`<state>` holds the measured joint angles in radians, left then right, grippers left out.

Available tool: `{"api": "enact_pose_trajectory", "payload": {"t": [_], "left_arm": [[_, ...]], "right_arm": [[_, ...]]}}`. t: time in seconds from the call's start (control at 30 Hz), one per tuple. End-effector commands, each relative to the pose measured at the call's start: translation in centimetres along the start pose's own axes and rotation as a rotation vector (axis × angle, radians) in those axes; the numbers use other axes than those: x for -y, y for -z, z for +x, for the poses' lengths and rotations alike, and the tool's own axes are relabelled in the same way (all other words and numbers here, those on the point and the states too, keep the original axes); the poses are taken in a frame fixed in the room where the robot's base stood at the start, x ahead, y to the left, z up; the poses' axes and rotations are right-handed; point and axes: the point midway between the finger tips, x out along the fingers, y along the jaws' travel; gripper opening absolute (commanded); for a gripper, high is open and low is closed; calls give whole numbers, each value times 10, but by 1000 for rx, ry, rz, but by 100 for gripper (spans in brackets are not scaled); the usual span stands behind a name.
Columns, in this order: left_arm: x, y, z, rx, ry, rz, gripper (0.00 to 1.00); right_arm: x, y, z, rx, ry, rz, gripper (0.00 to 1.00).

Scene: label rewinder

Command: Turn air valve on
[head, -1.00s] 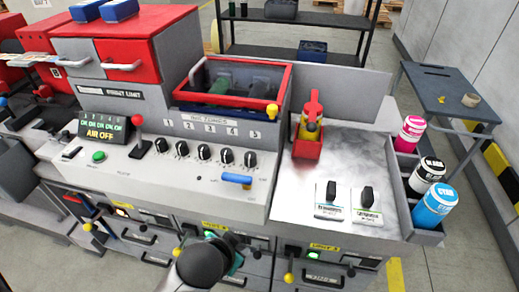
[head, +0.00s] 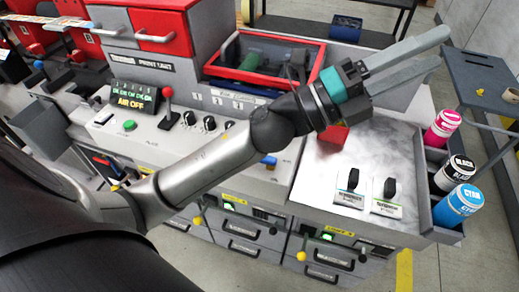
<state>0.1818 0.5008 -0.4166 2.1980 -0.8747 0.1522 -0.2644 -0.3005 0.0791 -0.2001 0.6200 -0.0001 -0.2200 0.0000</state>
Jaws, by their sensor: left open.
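The control panel (head: 150,150) has a display (head: 132,98) that reads AIR OFF. A blue handle (head: 268,160), which looks like the air valve, sits at the panel's right end; my left arm hides most of it. My left gripper (head: 443,48) is open and empty, raised above the metal top right of the panel. Its fingers point up and right, well away from the blue handle. My right gripper is out of view.
A red-knobbed lever (head: 168,100), a green button (head: 129,125) and black knobs (head: 209,123) stand on the panel. Two black switches (head: 352,180) are on the metal top (head: 320,165). Ink bottles (head: 457,205) stand at the right edge.

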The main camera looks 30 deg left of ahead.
Motion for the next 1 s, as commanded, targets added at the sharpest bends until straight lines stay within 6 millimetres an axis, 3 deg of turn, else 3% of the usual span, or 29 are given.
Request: {"api": "enact_pose_trajectory", "payload": {"t": [0.1,0.23,0.33,0.47,0.57,0.73,0.9,1.0], "left_arm": [[3,37,6,-270,20,218,55],[-11,70,-5,-562,8,436,55],[-31,84,-23,-786,-28,596,55],[-63,82,-57,-1073,-116,779,55],[-85,63,-88,-1289,-214,899,55],[-107,4,-147,-1637,-450,1036,55],[-98,-64,-198,-1900,-718,1065,55],[-86,-91,-218,-1994,-839,1048,55]], "right_arm": [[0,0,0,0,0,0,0],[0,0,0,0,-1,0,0],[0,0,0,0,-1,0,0],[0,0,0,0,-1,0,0],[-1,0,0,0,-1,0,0],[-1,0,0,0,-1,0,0],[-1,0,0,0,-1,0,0],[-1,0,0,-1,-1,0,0]]}}
